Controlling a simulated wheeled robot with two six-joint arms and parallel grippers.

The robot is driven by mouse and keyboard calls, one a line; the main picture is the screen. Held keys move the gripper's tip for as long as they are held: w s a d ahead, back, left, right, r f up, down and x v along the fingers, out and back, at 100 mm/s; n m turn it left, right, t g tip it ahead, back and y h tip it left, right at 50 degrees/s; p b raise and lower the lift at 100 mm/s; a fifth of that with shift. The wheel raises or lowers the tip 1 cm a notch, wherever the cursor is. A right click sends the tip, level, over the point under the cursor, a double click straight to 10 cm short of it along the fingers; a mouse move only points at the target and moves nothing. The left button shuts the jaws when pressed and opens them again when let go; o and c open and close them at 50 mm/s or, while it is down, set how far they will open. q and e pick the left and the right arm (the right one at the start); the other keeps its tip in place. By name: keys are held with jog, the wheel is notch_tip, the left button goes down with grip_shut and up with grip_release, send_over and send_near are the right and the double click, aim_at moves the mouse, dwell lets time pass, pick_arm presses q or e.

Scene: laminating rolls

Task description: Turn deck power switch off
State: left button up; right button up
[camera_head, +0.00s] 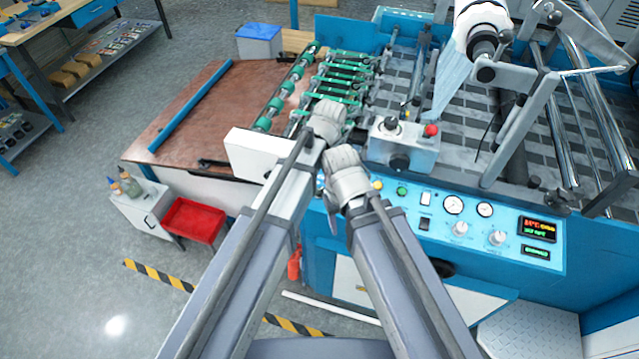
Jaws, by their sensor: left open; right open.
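The blue control panel (465,228) runs along the machine's front edge. It carries a white switch (425,198), a black switch (424,224), a green button (401,191), gauges and knobs. A grey box (418,153) on the deck above it has a red button (431,130) and black knobs. I cannot read which switch is the deck power switch, or its position. My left gripper (329,119) is above the machine's near edge, left of the grey box. My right gripper (345,172) is just below it, near the panel's left end. Both are open; no held object shows.
A brown feed table (190,108) lies to the left, with green rollers (340,80) beside it. A film roll (480,28) and metal frame stand over the deck at upper right. My forearms hide part of the machine's front.

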aim_at(319, 190)
pick_arm(q)
jog(key=shift+w+a+f+b, duration=0.15)
jog(key=shift+f+b, duration=1.8)
jog(key=shift+f, duration=0.05)
jog(key=shift+w+a+f+b, duration=0.15)
jog(key=shift+f+b, duration=1.8)
grip_shut()
jog(key=shift+s, duration=0.1)
